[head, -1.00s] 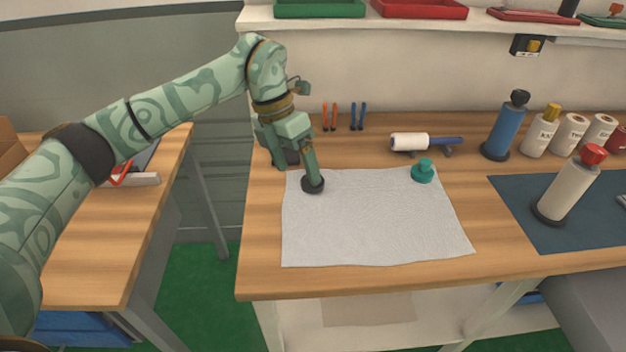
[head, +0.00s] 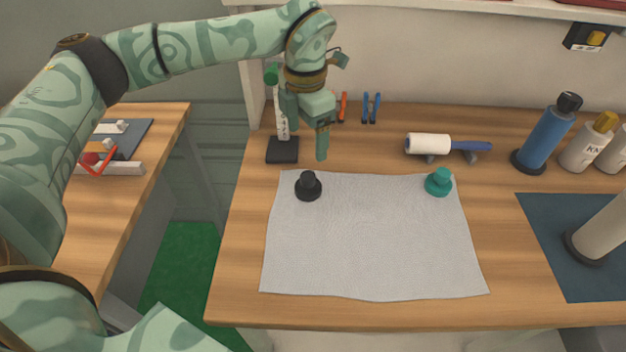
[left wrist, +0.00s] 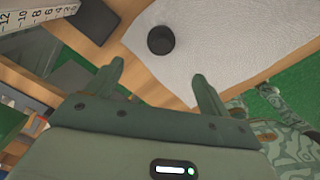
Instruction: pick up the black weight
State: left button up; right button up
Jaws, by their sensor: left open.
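The black weight (head: 308,186) stands upright on the far left corner of the grey-white cloth (head: 375,245). It is a round disc with a knob. In the left wrist view the black weight (left wrist: 161,40) lies beyond the fingertips, apart from them. My left gripper (head: 307,142) is open and empty, raised above and behind the weight. Its two fingers (left wrist: 157,72) are spread in the left wrist view. My right gripper is not in either view.
A teal weight (head: 439,182) sits on the cloth's far right corner. A white lint roller (head: 428,144) rests on a stand behind it. A ruler stand with a black base (head: 282,150) is left of my gripper. A blue bottle (head: 547,133) stands at right.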

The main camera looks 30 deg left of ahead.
aim_at(308, 176)
pick_arm(q)
notch_tip(308, 176, down, 8)
jog(key=shift+r+b, duration=0.15)
jog(key=shift+b, duration=0.75)
jog(key=shift+f, duration=0.4)
notch_tip(308, 176, down, 5)
jog(key=shift+f+b, duration=0.1)
jog(key=shift+b, duration=0.95)
jog(key=shift+s+r, duration=0.15)
jog(key=shift+r, duration=0.05)
jog(key=shift+c, duration=0.7)
jog(key=c, duration=1.3)
jog(key=shift+o, duration=0.2)
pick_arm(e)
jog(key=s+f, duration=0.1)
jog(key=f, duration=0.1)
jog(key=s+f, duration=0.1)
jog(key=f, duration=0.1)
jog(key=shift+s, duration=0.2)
pick_arm(q)
jog(key=shift+r, duration=0.15)
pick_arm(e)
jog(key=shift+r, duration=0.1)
